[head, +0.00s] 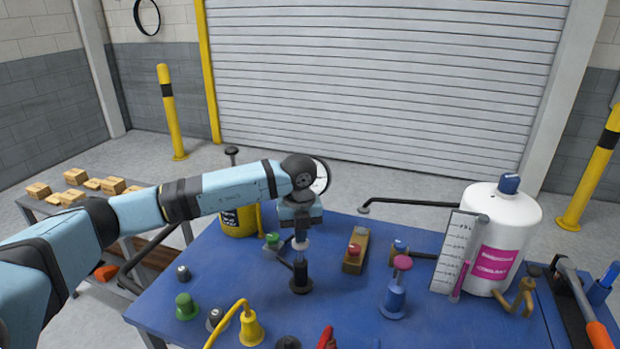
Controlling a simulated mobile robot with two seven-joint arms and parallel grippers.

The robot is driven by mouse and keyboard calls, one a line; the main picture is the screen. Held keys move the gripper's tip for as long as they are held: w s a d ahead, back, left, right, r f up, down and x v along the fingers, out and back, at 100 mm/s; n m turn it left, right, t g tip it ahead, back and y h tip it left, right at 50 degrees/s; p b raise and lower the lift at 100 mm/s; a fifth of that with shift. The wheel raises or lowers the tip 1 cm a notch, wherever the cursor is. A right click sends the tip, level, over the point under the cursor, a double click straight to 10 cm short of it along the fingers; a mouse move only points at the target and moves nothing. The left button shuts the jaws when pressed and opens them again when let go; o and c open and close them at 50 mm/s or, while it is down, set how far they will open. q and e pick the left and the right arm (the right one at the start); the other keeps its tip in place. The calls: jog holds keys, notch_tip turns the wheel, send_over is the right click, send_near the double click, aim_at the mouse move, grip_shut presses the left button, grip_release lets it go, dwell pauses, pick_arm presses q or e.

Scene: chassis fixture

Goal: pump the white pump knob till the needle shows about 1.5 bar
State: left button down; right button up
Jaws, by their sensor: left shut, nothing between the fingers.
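My left gripper (301,229) points down over the blue workbench (190,285), with its fingers shut. Right below its fingertips is the white pump knob (301,244), on top of a black pump body (300,275). The fingertips are at or just above the knob; I cannot tell whether they touch. A round white gauge dial (322,176) shows behind my left wrist, which covers part of it. Its needle cannot be read here. My right gripper is not in view.
Close around the pump stand a green knob (272,239), a wooden block with a red button (355,251) and a pink-topped blue knob (396,290). A yellow can (236,222) is behind my forearm. A white tank (502,235) stands right.

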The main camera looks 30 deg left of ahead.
pick_arm(q)
jog(key=shift+r, duration=0.65)
pick_arm(e)
jog(key=shift+w+r, duration=0.1)
jog(key=shift+r, duration=0.5)
pick_arm(q)
jog(key=shift+r+p, duration=0.55)
notch_tip(320, 180, up, 5)
jog(key=p, duration=0.2)
jog(key=shift+p, duration=0.35)
pick_arm(e)
notch_tip(320, 180, up, 3)
jog(key=shift+r, duration=0.2)
jog(key=shift+f, duration=0.1)
